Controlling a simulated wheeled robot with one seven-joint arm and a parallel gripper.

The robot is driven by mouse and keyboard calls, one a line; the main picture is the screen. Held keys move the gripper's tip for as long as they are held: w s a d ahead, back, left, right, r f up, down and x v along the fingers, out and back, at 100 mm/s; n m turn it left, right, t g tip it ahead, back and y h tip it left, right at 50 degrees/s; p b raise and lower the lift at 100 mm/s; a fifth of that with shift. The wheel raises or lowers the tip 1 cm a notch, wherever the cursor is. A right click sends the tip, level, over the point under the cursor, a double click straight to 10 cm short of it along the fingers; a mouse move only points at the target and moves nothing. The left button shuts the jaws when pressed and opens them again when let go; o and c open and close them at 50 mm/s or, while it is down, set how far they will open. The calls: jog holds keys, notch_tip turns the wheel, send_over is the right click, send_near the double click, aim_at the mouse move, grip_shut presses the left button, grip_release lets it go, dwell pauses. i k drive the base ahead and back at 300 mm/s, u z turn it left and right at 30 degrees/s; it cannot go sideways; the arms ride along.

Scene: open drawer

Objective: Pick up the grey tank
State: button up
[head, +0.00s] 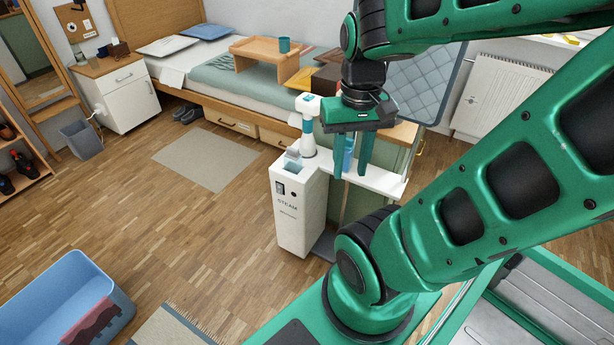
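A white steam station (299,215) marked "STEAM" stands on the floor near the middle of the head view. A small grey-blue piece (292,158) sits in its top at the left; it may be the grey tank, but it is too small to be sure. My gripper (351,174) points down to the right of it, above the white shelf, with its two green fingers apart. A blue bottle-like thing (348,153) shows between the fingers. I cannot tell whether it is between them or behind them; no finger is clearly closed on it.
A white and teal steamer head (308,112) stands upright close to the left of my gripper. The white shelf (383,181) lies below it. A bed (240,85) with a wooden tray table (262,52) is behind. A blue bin (65,295) is at the lower left.

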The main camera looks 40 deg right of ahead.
aim_at(293, 159)
jog(key=u, duration=0.05)
jog(key=k, duration=1.65)
jog(key=z, duration=1.1)
jog(key=i, duration=2)
